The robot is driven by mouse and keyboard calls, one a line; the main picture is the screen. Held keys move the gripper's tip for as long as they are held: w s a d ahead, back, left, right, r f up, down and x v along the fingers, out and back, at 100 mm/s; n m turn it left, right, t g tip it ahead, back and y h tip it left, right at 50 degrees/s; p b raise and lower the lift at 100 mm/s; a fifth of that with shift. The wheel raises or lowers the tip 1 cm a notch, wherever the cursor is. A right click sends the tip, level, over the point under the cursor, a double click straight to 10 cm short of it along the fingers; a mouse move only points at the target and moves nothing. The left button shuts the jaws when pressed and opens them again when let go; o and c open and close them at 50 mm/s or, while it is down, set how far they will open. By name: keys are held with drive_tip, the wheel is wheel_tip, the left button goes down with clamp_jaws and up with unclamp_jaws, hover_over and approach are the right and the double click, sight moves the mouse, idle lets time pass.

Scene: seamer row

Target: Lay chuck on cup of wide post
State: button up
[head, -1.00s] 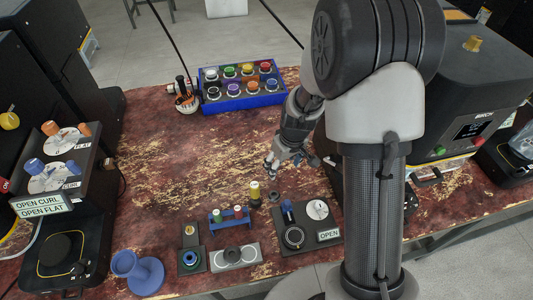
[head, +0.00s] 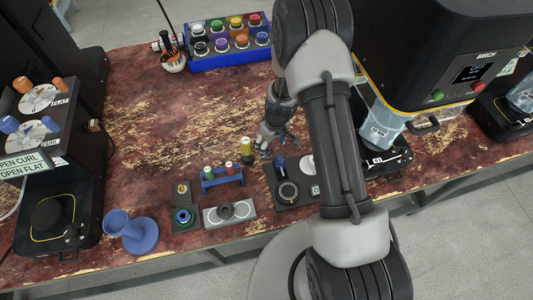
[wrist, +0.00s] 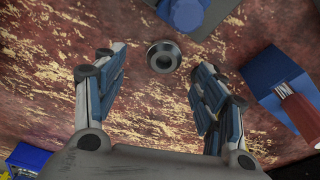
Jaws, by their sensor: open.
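A grey metal ring with a central hole, which looks like the chuck (wrist: 164,56), lies on the worn red table in the wrist view. It sits between and beyond my open fingers, apart from both. A blue flared stand (head: 140,236) with a round cup-like end is at the table's front left. I cannot tell for sure which piece is the wide post.
A blue rack (head: 222,180) with capped pieces is close by, also in the wrist view (wrist: 272,72). A plate with a blue knob (head: 280,161) and a grey plate with rings (head: 243,215) stand in front. A blue crate (head: 228,61) is behind. The table's middle is clear.

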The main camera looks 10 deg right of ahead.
sight(267, 153)
drive_tip(key=f, duration=0.1)
drive_tip(key=f+b, duration=0.1)
drive_tip(key=f, duration=0.1)
drive_tip(key=a+f, duration=0.1)
drive_tip(key=f, duration=0.1)
drive_tip(key=shift+w+f+b, duration=0.15)
drive_tip(key=shift+w+b, duration=0.2)
drive_tip(key=shift+c, duration=0.5)
drive_tip(key=c, duration=1.3)
wheel_tip(267, 153, up, 20)
drive_tip(key=p, duration=0.6)
